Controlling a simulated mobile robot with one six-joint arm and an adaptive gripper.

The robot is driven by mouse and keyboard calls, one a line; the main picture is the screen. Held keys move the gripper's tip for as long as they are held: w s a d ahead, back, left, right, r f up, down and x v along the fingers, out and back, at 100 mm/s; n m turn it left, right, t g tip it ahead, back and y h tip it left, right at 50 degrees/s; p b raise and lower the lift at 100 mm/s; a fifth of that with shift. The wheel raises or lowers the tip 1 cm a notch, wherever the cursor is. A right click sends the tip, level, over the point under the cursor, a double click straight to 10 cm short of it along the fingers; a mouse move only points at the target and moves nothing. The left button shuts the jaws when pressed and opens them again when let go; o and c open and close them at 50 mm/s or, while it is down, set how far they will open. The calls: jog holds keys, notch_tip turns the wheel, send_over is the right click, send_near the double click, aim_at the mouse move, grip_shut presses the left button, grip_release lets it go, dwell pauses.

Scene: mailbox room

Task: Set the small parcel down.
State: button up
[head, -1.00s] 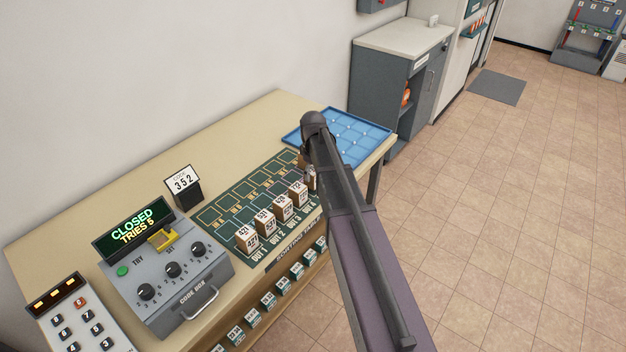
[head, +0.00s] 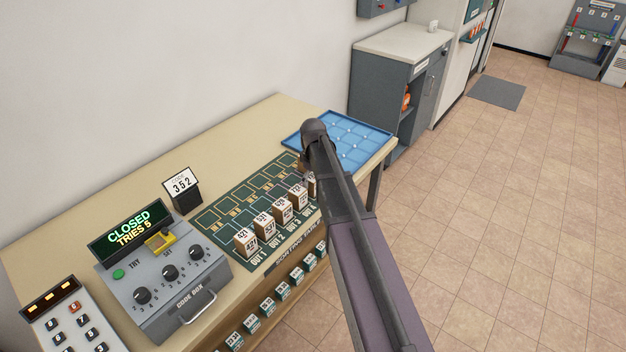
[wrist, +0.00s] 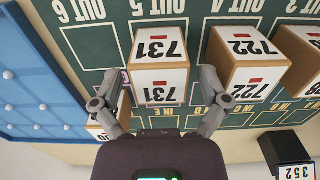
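A brown parcel with a white 731 label (wrist: 160,48) stands on the green sorting mat under an OUT heading, between OUT 6 and OUT 4 in the wrist view. My gripper (wrist: 162,82) has one finger on each side of it, with narrow gaps of mat showing, so it looks open around the parcel. I cannot tell whether the parcel's base rests fully on the mat. In the head view my arm hides the gripper and most of this parcel.
A 722 parcel (wrist: 243,52) stands close to the right in the wrist view. Another small box (wrist: 99,133) is partly hidden behind my left finger. A blue tray (head: 345,160) lies at the table's far end. The code box (head: 165,285) reads CLOSED.

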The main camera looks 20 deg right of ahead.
aim_at(313, 178)
jog(key=shift+r, duration=0.1)
dwell(0.3)
notch_tip(313, 178, up, 12)
jog(key=p, duration=1.2)
jog(key=shift+r, duration=0.1)
jog(key=shift+s, duration=0.1)
dwell(0.6)
jog(key=s+a+m, duration=0.3)
jog(key=s, duration=0.7)
jog(key=s+a+m, duration=0.2)
jog(key=s+m, duration=0.2)
jog(key=s, duration=0.7)
jog(key=shift+s+a, duration=0.2)
jog(key=shift+a, duration=0.2)
jog(key=shift+d, duration=0.1)
